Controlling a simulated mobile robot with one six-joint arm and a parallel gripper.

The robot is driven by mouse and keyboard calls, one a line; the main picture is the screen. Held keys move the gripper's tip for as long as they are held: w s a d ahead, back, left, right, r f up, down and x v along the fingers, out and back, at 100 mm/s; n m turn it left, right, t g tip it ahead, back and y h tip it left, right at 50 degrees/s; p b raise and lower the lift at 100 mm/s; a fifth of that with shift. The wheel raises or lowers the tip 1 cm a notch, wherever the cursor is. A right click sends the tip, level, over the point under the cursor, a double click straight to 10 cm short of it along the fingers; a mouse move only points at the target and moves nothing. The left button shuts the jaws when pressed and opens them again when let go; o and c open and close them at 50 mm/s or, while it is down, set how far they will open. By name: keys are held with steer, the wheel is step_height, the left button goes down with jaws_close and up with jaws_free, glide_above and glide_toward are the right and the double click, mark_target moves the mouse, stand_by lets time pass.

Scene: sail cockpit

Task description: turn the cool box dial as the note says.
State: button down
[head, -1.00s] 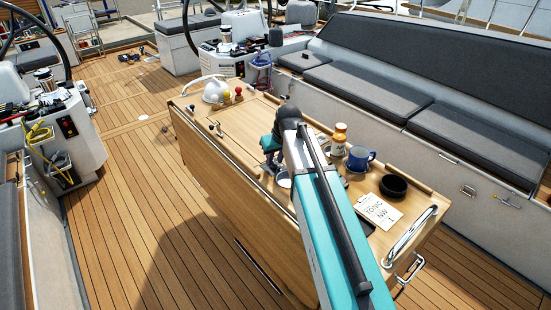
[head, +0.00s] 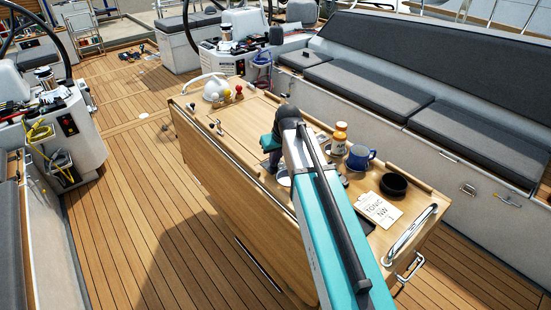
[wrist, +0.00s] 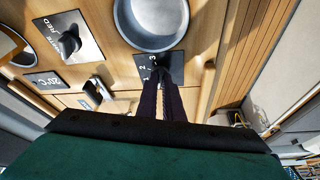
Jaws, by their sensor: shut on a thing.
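The note, a white card on a clipboard (head: 378,209), lies on the cockpit table in the head view. Its lettering looks like "TONIC", "NW" and "1". In the wrist view a small dark plate with white numerals (wrist: 144,70), among them 2 and 3, sits just below a round metal bowl. My gripper (wrist: 162,80) is shut at this plate on what seems to be its dial knob. The fingers hide most of the knob, so I cannot read its setting. In the head view my arm covers the fingertips.
A switch knob (wrist: 69,43) on a plate lettered with "RED" and a "20°C" plate (wrist: 46,81) are left of my gripper. A blue mug (head: 360,157), an orange bottle (head: 339,138) and a black bowl (head: 394,185) stand on the table. A steel rail (head: 409,233) edges its near end.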

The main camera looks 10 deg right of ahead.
steer(key=shift+m, duration=0.3)
steer(key=m+h+b, duration=0.1)
steer(key=m, duration=0.1)
steer(key=m+b, duration=0.1)
steer(key=m, duration=0.1)
steer(key=shift+w+a+h, duration=0.1)
steer(key=shift+a+h, duration=0.2)
steer(key=shift+h, duration=0.1)
steer(key=m+h, duration=0.1)
steer(key=m, duration=0.1)
steer(key=m+b, duration=0.1)
steer(key=m, duration=0.1)
steer(key=shift+w+a+m+h+b, duration=0.1)
steer(key=shift+a+m+h+b, duration=0.1)
steer(key=shift+m+h+b, duration=0.15)
steer(key=shift+m, duration=0.25)
steer(key=c, duration=1.9)
jaws_free()
steer(key=shift+r, duration=0.15)
steer(key=b+v, duration=0.3)
steer(key=v, duration=1)
steer(key=shift+r, duration=0.35)
